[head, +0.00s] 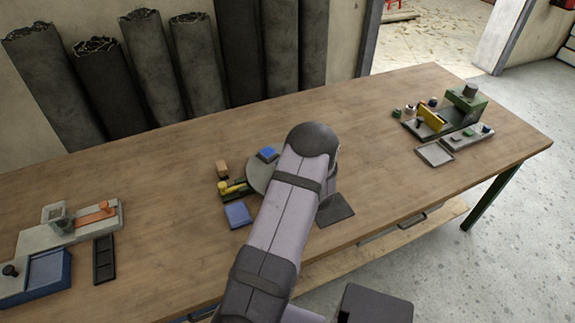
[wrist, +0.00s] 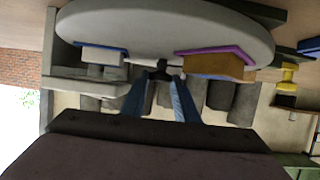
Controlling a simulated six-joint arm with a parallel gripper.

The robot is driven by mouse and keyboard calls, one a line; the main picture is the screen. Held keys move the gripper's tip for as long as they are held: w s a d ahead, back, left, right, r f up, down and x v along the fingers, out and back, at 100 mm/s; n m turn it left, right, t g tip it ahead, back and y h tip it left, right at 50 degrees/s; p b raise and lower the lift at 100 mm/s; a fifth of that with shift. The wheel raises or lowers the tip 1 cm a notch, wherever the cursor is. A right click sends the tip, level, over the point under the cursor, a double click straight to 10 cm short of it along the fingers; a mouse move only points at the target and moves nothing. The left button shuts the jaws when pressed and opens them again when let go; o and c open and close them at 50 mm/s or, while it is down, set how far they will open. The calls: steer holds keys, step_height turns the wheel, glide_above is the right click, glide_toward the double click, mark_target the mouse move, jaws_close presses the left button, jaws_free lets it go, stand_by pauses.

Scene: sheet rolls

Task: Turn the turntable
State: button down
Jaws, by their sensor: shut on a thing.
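The turntable is a round grey disc (head: 257,178) near the middle of the bench, and my arm hides much of it. In the wrist view the disc (wrist: 165,25) fills the top of the picture. It carries a blue pad (wrist: 88,46) with a pale block (wrist: 103,56) and a purple pad (wrist: 240,50) with an orange-yellow block (wrist: 215,66). My gripper (wrist: 160,78) is at the disc's edge, between these two blocks, with its fingers shut on a small dark knob (wrist: 161,66). The arm hides the gripper in the head view.
Beside the disc are a wooden block (head: 222,168), a yellow-handled fixture (head: 233,188), a blue square (head: 238,215) and a dark pad (head: 336,208). Fixtures stand at the bench's left (head: 62,235) and far right (head: 462,105). Dark rolls (head: 150,70) lean behind. Bench space between is clear.

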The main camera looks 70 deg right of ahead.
mark_target(263, 179)
steer(key=shift+w+a+m+g+h+b, duration=0.2)
steer(key=shift+m+g+h+b, duration=0.5)
steer(key=shift+m+g, duration=0.3)
steer(key=shift+w+a+m+g+h+b, duration=0.1)
steer(key=shift+w+m+g+h+b, duration=0.1)
steer(key=shift+m+g+h+b, duration=0.6)
steer(key=shift+w+m+g+h+b, duration=0.2)
steer(key=shift+m+g+b, duration=0.15)
steer(key=shift+m+g, duration=0.6)
steer(key=shift+w+m+g+h+b, duration=0.15)
steer(key=shift+m+g+b, duration=0.15)
steer(key=shift+m+g, duration=0.65)
steer(key=shift+w+d+r+m+g+p, duration=0.1)
steer(key=shift+w+m+g+p, duration=0.1)
steer(key=shift+m+g, duration=1)
steer(key=shift+w+r+m+g+p, duration=0.1)
steer(key=shift+w+m+g+p, duration=0.1)
steer(key=shift+m+g, duration=1)
steer(key=shift+w+d+m+g+y, duration=0.1)
steer(key=shift+m+g+y, duration=0.5)
steer(key=shift+g, duration=0.4)
steer(key=shift+w+d+m+g+y, duration=0.1)
steer(key=shift+m+g+y, duration=0.25)
steer(key=shift+m+g, duration=0.75)
steer(key=shift+g, duration=0.2)
steer(key=c, duration=1.7)
jaws_free()
steer(key=shift+a+f, duration=0.1)
steer(key=shift+b+v, duration=0.5)
steer(key=shift+v, duration=3.1)
